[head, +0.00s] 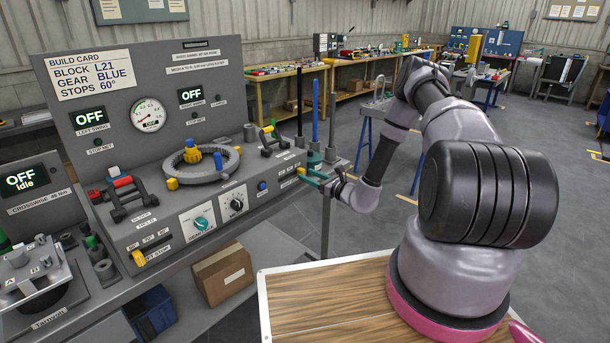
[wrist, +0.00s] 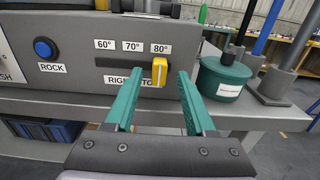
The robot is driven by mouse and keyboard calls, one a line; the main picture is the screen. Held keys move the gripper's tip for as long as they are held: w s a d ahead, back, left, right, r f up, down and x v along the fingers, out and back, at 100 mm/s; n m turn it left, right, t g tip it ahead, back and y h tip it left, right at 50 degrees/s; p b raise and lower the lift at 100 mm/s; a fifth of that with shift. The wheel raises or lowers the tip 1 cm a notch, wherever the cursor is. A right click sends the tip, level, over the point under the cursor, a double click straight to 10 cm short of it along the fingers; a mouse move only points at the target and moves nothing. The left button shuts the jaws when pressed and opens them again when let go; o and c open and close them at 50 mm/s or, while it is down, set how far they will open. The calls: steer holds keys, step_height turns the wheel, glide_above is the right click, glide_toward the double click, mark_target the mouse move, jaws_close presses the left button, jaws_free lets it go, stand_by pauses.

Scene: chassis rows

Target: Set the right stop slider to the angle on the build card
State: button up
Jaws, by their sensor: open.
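The build card (head: 87,74) in the head view reads block L21, gear blue, stops 60°. The right stop slider has a yellow knob (wrist: 159,71), upright in its dark slot in the wrist view. The knob stands under the 80° label (wrist: 160,49), at the right end of the slot; the 60° label (wrist: 104,44) is at the left. My gripper (wrist: 158,78) is open, with one green finger to each side of the knob in the picture, nearer the right one. I cannot tell whether either finger touches it. In the head view my gripper (head: 312,177) is at the bench's right end.
A blue ROCK button (wrist: 43,48) lies left of the slot. A green pot (wrist: 224,78) stands close to the right finger, with upright posts beyond it. The left stop slider (head: 138,257) is at the panel's far left. The slot left of the knob is clear.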

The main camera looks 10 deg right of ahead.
steer(key=shift+x, duration=1.2)
jaws_close()
stand_by(0.6)
